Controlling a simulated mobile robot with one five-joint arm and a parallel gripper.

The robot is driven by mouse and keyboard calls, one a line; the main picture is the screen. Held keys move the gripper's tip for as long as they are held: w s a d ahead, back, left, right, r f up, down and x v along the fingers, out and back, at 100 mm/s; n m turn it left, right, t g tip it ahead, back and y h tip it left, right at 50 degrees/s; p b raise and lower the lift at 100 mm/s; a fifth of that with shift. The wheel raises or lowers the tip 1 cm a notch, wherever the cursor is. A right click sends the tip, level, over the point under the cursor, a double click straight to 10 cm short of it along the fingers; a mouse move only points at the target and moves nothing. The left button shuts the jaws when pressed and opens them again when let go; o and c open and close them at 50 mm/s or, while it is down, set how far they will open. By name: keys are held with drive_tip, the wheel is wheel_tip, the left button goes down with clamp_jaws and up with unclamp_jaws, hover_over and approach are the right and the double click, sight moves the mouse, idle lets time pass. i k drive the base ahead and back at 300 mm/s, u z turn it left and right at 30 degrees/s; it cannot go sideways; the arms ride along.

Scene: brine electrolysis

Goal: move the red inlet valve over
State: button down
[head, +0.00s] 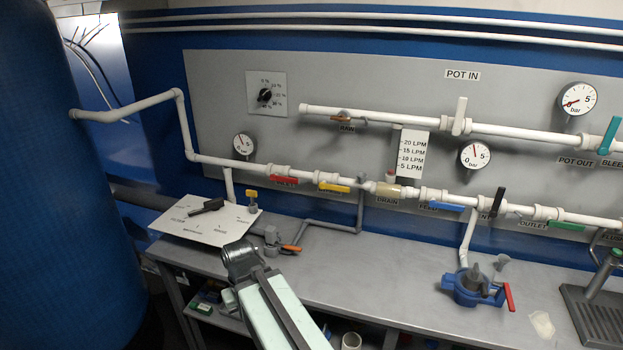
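The red inlet valve handle (284,179) sits on the lower white pipe, left of the yellow handle. It lies about in line with the pipe, and a partly covered label shows just below it. My gripper (240,256) is low at the left of the bench, below the valve and well apart from it. It is dark and small in view, and its fingers cannot be made out clearly. I see nothing held in it.
A yellow handle (334,187), a blue handle (446,207) and a black upright handle (498,202) follow along the pipe. A white plate (205,222) lies near my gripper, with an orange-handled valve (290,248) beside it. A blue tank (60,180) fills the left.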

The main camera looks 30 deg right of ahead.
sight(274, 177)
drive_tip(key=z, duration=0.6)
drive_tip(key=k, duration=0.6)
drive_tip(key=u, duration=0.3)
drive_tip(key=i, duration=0.5)
drive_tip(key=u, duration=0.85)
drive_tip(key=i, duration=0.8)
drive_tip(key=u, duration=0.15)
drive_tip(key=k, duration=0.9)
drive_tip(key=u, duration=0.2)
drive_tip(key=i, duration=0.9)
drive_tip(key=z, duration=0.1)
